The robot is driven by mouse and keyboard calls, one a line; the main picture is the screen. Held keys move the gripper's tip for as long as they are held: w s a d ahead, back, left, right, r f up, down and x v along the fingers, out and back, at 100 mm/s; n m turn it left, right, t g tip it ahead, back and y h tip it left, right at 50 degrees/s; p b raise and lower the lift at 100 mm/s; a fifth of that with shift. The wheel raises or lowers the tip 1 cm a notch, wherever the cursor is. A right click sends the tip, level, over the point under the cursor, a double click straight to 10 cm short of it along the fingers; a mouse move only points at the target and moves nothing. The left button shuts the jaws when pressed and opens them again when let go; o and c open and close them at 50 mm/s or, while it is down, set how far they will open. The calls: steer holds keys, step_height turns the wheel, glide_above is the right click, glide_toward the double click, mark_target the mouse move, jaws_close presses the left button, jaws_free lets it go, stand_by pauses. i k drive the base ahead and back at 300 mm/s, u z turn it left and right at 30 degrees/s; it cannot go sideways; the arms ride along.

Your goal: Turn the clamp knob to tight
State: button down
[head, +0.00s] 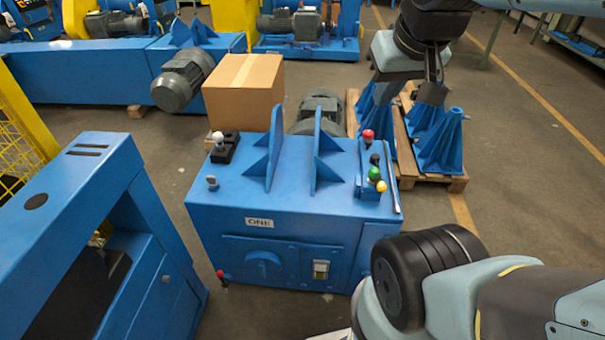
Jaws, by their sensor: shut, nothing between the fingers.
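The blue machine (222,215) with a label reading ONE stands in the middle. A round blue knob with a bar-like grip (263,262) sits on its front panel, below the label; I cannot tell whether it is the clamp knob, nor how tight it is. On the right of its top are a red ball (368,135), a green ball (374,173) and a yellow ball (381,186). My gripper (432,94) hangs at the upper right, beyond the machine, pointing down. It is small and dark here, shut and empty, and touches no control.
A white-topped lever (218,139) and a small grey knob (212,182) are on the machine's top left. Two upright blue plates stand between. A cardboard box (243,92) is behind. Blue stands (440,145) on a pallet are at right. A blue frame (70,210) is at left.

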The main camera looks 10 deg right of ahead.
mark_target(368, 134)
steer(key=k, duration=1.3)
steer(key=z, duration=0.55)
steer(key=i, duration=1.75)
steer(key=u, duration=0.3)
